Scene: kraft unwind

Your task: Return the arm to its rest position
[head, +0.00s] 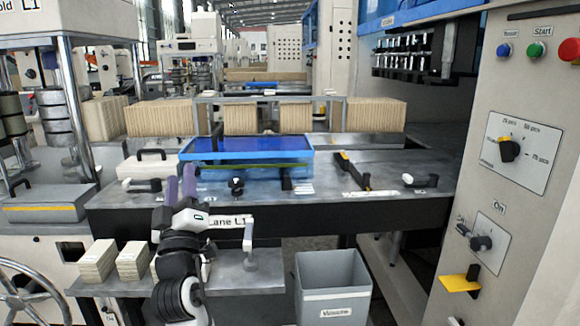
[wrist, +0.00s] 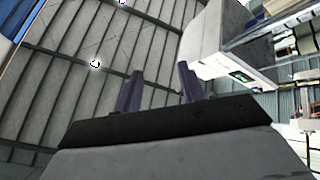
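My gripper (head: 180,190) shows in the head view, in front of the left part of the machine table, with its two purple fingers pointing up. In the wrist view the two fingers (wrist: 160,92) stand clearly apart with nothing between them. My gripper is open and empty. My arm rises from the bottom of the head view, upright in front of the small shelf. The wrist view looks up at the ceiling beams.
The machine table (head: 390,180) carries a blue tray (head: 245,150) and small black handles. Stacks of kraft sheets (head: 375,115) stand behind it. A grey bin (head: 333,285) stands below at right. Small stacks (head: 97,260) lie on the lower shelf. A control panel (head: 520,150) stands at right.

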